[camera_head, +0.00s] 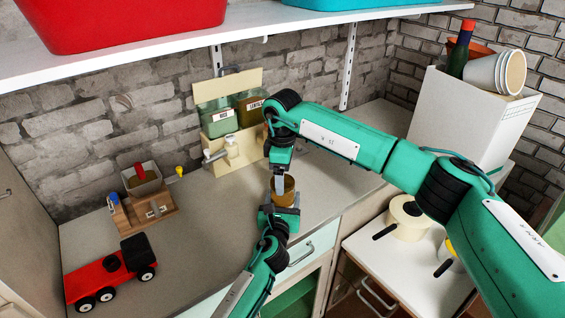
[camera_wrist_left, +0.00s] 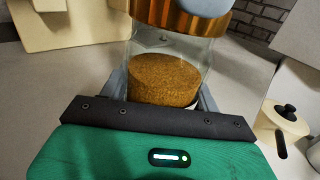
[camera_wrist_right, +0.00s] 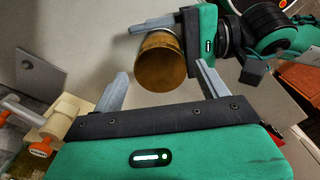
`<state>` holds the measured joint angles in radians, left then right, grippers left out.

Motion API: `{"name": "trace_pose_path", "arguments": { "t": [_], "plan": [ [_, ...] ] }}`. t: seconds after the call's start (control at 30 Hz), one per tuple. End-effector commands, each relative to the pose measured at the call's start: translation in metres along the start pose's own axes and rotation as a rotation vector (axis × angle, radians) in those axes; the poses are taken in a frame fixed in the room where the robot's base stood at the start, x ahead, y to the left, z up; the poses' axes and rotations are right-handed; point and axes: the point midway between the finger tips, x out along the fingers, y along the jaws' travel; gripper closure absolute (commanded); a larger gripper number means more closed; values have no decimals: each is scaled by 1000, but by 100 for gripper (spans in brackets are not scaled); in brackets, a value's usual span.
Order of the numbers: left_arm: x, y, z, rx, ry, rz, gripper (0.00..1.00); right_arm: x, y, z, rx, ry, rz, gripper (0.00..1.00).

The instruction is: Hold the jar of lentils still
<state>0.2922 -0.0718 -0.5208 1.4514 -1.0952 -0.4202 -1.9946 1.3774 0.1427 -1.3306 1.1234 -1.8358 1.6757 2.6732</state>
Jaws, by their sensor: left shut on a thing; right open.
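The jar of lentils (camera_head: 286,188) stands upright near the counter's front edge. In the left wrist view it is a clear glass jar with brown lentils (camera_wrist_left: 165,80) low inside and a copper-coloured lid (camera_wrist_left: 225,22). My left gripper (camera_head: 279,212) is shut around the glass below the lid. My right gripper (camera_head: 281,177) comes down from above, open. In the right wrist view its two fingers (camera_wrist_right: 160,85) are spread, with the round copper lid (camera_wrist_right: 160,62) between and just beyond their tips. In the left wrist view a grey fingertip overlaps the lid; contact is unclear.
A beige dispenser stand (camera_head: 232,152) with two labelled containers is behind the jar. A white shelf (camera_head: 270,27) hangs above. A cream pot (camera_head: 405,219) sits on a lower surface right.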

Motion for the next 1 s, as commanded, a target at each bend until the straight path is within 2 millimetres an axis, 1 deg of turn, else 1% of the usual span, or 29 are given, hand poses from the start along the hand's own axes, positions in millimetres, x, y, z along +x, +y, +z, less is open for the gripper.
{"name": "trace_pose_path", "arguments": {
  "t": [0.03, 0.1, 0.37, 0.4, 0.47, 0.5, 0.63, 0.87, 0.97, 1.0],
  "plan": [
    [-1, 0, -4, 1, 7, 1, 100, 5, 0, 0, 0, 0, -1, 24],
    [-1, 0, -4, 1, 7, 1, 100, 8, 0, 0, -1, 0, 0, 24],
    [-1, 0, -4, 1, 7, 1, 100, 10, 0, 0, -1, 0, 1, 24],
    [-1, 0, -4, 1, 7, 1, 100, 10, 0, 0, -1, 0, 1, 26],
    [-1, 0, -4, 1, 7, 1, 100, 10, 0, 0, -1, 0, 1, 37],
    [-1, 0, -4, 1, 7, 1, 100, 10, 0, 0, -1, 0, 1, 45],
    [-1, 0, -4, 1, 7, 1, 100, 10, 0, 0, -1, 0, 1, 71],
    [-1, 0, -4, 1, 7, 1, 100, 9, 0, 0, -33, 0, 1, 71],
    [-1, 0, -4, 1, 7, 1, 100, 9, 0, 0, -135, 0, 2, 71],
    [-1, 0, -4, 1, 7, 1, 100, 9, 0, 0, -194, 0, 2, 71]
  ]
}}
